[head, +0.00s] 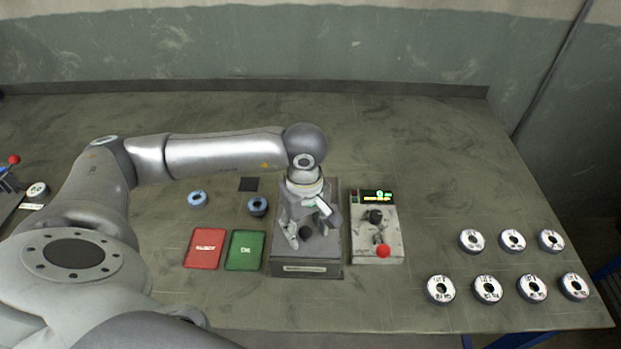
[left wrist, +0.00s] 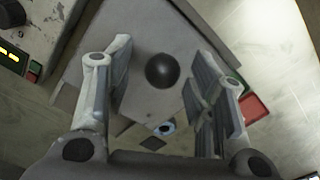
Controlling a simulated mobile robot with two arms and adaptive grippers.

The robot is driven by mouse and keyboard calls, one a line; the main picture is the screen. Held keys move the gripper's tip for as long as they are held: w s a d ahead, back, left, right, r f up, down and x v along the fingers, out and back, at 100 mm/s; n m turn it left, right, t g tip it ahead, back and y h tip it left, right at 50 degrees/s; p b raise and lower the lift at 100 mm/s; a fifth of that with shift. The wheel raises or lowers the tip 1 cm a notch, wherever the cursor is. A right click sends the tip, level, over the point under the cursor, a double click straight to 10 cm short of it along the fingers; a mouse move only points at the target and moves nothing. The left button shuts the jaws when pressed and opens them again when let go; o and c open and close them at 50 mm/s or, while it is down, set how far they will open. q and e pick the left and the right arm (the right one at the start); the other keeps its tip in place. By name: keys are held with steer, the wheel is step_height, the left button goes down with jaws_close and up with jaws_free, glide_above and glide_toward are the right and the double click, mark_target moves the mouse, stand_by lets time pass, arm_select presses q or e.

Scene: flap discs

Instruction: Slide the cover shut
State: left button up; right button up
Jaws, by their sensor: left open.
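A grey box (head: 306,269) with a label on its front stands mid-table in the head view, partly hidden by my left arm. On its top is a flat grey cover (left wrist: 150,103) with a round black knob (left wrist: 162,71). My left gripper (head: 309,238) is over the box, pointing down, with its fingers apart. In the left wrist view the fingers stand on either side of the knob, with a gap to each. The knob also shows in the head view (head: 306,232). I cannot tell how far the cover stands open. My right gripper is not in view.
A control unit (head: 391,245) with a lit display and a red-knobbed lever stands right of the box. A red tray (head: 205,249) and a green tray (head: 246,250) lie to its left, with blue discs (head: 198,198) behind. Several white discs (head: 487,289) lie at the right.

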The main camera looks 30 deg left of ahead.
arm_select(q)
steer(key=shift+r, duration=0.1)
steer(key=shift+r+p, duration=1.95)
steer(key=shift+r, duration=2.05)
